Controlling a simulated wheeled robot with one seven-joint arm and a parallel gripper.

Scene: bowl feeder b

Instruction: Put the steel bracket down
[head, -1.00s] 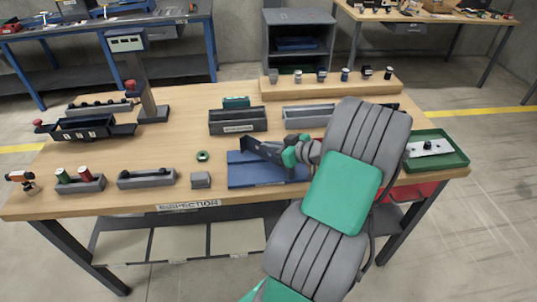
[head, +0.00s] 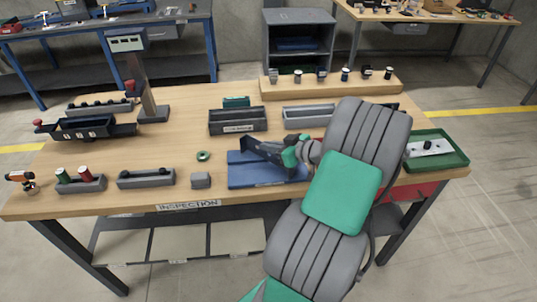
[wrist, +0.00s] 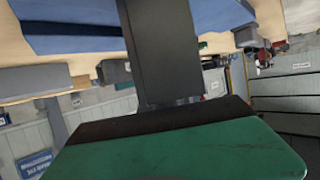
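My gripper (head: 268,152) reaches in from the right, low over the blue mat (head: 238,178) on the bench. Its dark fingers point left, seen side-on. In the wrist view a broad dark bar (wrist: 162,50) runs up from the black and green gripper body, with a blue surface behind it. I cannot tell whether this bar is only a finger or includes a held part. The gap between the fingers is hidden. I cannot pick out the steel bracket with certainty. A pale metal plate with a dark knob (head: 440,149) lies in the green tray (head: 462,160) at the right.
A small grey block (head: 200,180) and a green ring (head: 203,156) lie left of the mat. Grey bins (head: 237,128) stand behind it. A wooden riser (head: 300,91) with several small parts lines the back.

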